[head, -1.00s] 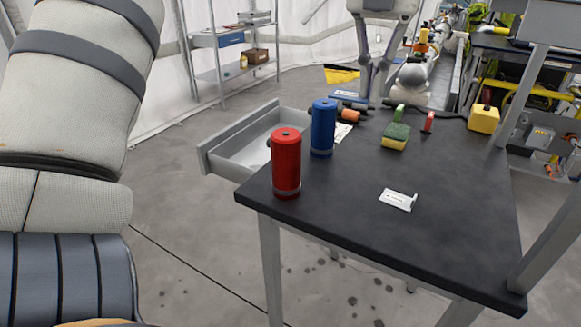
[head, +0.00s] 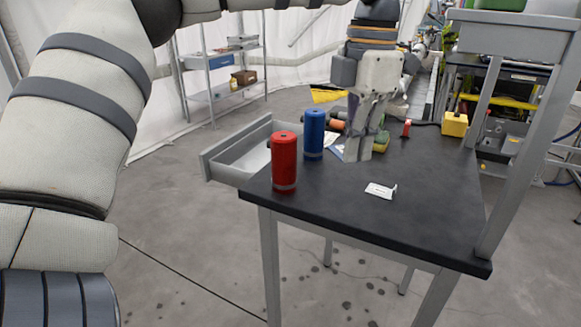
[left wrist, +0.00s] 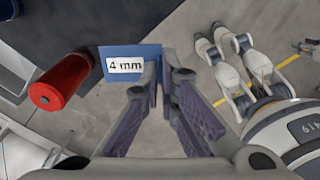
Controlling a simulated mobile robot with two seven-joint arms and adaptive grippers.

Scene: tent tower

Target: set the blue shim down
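The blue shim (left wrist: 125,79), a flat plate with a white "4 mm" label, is held at its edge by my left gripper (left wrist: 160,82) in the left wrist view. In the head view my left gripper (head: 360,154) points down over the back part of the black table (head: 330,205). The shim cannot be made out clearly there, and I cannot tell whether it touches the table. A red cylinder (head: 284,163) stands upright at the table's left edge; a red cylinder (left wrist: 62,82) also shows in the wrist view. My right gripper is not in view.
A blue cylinder (head: 314,134) stands behind the red one. A small white labelled piece (head: 380,191) lies near the middle. A yellow block (head: 455,124) and a small red item (head: 406,128) are at the back. An open grey drawer (head: 225,165) juts out left.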

